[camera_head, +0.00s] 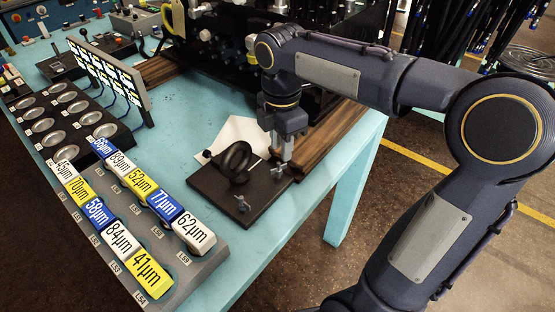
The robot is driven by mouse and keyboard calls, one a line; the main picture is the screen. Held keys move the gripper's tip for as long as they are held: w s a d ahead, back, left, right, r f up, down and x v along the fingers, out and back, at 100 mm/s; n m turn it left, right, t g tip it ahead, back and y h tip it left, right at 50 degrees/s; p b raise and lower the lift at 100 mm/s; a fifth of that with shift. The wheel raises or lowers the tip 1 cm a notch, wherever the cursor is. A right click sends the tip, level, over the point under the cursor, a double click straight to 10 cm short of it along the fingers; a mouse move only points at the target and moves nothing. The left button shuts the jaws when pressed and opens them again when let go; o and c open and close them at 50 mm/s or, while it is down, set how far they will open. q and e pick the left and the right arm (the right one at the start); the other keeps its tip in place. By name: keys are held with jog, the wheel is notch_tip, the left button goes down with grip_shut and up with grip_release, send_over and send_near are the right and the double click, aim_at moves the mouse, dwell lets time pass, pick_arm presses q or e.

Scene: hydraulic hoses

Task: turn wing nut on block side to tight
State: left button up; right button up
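A dark flat board (262,205) lies on the near right corner of the turquoise table. It carries an upright black round part (236,158) with a small lever at its left. A small grey wing nut (243,203) sits on the board's near part. A second wing nut (279,171) sits by the board's right edge. My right gripper (282,156) points down just above this second nut, its fingertips close to it. The finger gap is narrow, and I cannot tell whether the fingers touch the nut. My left gripper is not in view.
A grey rack of labelled blocks (122,243) stands at the left of the board. A white sheet (241,131) lies behind the board, and a wooden strip (325,140) runs to its right. A lit display (108,78) stands farther back. Clear turquoise tabletop (180,115) lies between them.

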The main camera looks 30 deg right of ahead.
aim_at(280, 166)
notch_tip(280, 166, down, 6)
jog(key=shift+r, duration=0.25)
grip_shut()
